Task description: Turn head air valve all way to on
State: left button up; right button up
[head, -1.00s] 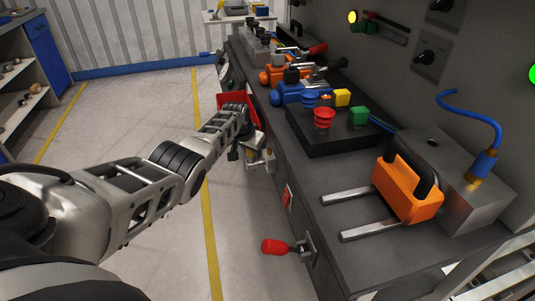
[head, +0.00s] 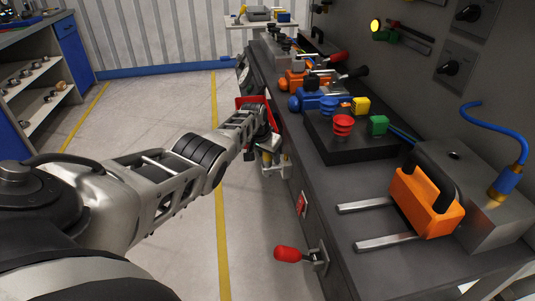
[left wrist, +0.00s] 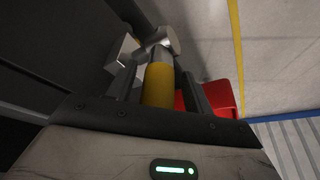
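The valve (head: 283,160) is a small fitting with yellow and pale metal parts on the near side of the bench, partly hidden behind my left gripper. In the left wrist view its yellow cylindrical part (left wrist: 159,84) stands between my two fingers, with a silvery metal piece (left wrist: 160,40) beyond its far end. My left gripper (head: 268,146) is at the valve, its dark fingers (left wrist: 162,80) apart on either side of the yellow part. Narrow gaps seem to show beside it; firm contact is not visible. My right gripper is not in view.
A red bin-like object (head: 243,102) is just behind the left gripper. A red-knobbed lever (head: 287,254) sticks out of the bench front (head: 313,222). An orange block (head: 425,205) and a black board (head: 350,146) lie on top. The floor on the left is clear.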

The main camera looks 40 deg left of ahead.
pick_arm(q)
jog(key=shift+s+r+p, duration=0.15)
jog(key=shift+r+p, duration=0.3)
jog(key=p+v, duration=0.2)
jog(key=shift+s+r+p, duration=0.1)
jog(key=shift+r+p, duration=0.2)
jog(key=shift+r, duration=0.05)
jog(key=p+v, duration=0.2)
jog(key=v, duration=1)
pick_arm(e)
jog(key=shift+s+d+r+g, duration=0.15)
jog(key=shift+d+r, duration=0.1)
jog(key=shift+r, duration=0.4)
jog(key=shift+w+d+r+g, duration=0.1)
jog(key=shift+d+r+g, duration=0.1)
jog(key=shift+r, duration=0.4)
pick_arm(q)
jog(key=shift+r, duration=0.1)
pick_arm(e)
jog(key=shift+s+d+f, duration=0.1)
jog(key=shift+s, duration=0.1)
pick_arm(q)
jog(key=shift+s, duration=0.1)
